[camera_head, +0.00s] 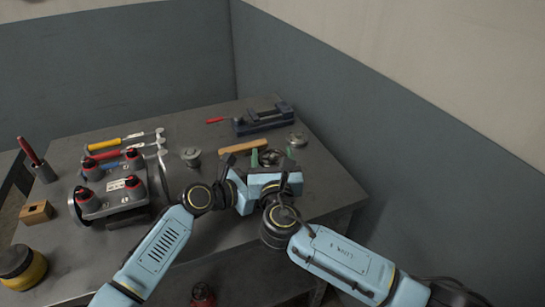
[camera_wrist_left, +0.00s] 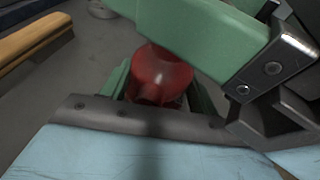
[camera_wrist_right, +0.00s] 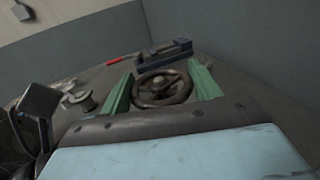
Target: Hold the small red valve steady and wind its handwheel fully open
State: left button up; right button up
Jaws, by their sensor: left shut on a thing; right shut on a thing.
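The small red valve (camera_wrist_left: 160,75) shows in the left wrist view between the green fingers of my left gripper (camera_wrist_left: 162,95), which is shut on its rounded body. A large green finger of my other gripper crosses above it. In the right wrist view the dark, spoked handwheel (camera_wrist_right: 162,90) sits between the green fingers of my right gripper (camera_wrist_right: 160,82), which is shut on it. In the head view the right gripper (camera_head: 272,158) and the dark wheel show near the table's right side; the red body is hidden there by my grippers.
A wooden bar (camera_head: 243,146) lies just behind the grippers, with a blue vise (camera_head: 265,120) farther back and a round metal part (camera_head: 297,140) to the right. A metal spool (camera_head: 191,157) and a red-knobbed fixture (camera_head: 118,205) stand to the left. The table's front right is clear.

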jog(key=n+g+y, duration=0.1)
jog(key=n+y, duration=0.1)
jog(key=y, duration=0.2)
jog(key=n+g+y, duration=0.1)
jog(key=n+y, duration=0.2)
jog(key=shift+w+d+y, duration=0.1)
jog(key=shift+y, duration=0.3)
jog(key=n+g+y, duration=0.6)
jog(key=g, duration=0.1)
jog(key=shift+n+g+y, duration=0.3)
jog(key=shift+y, duration=0.1)
jog(key=shift+g, duration=0.3)
jog(key=o, duration=1)
jog(key=v, duration=1.1)
jog(key=shift+s+d+f, duration=0.15)
jog(key=shift+s+d, duration=0.15)
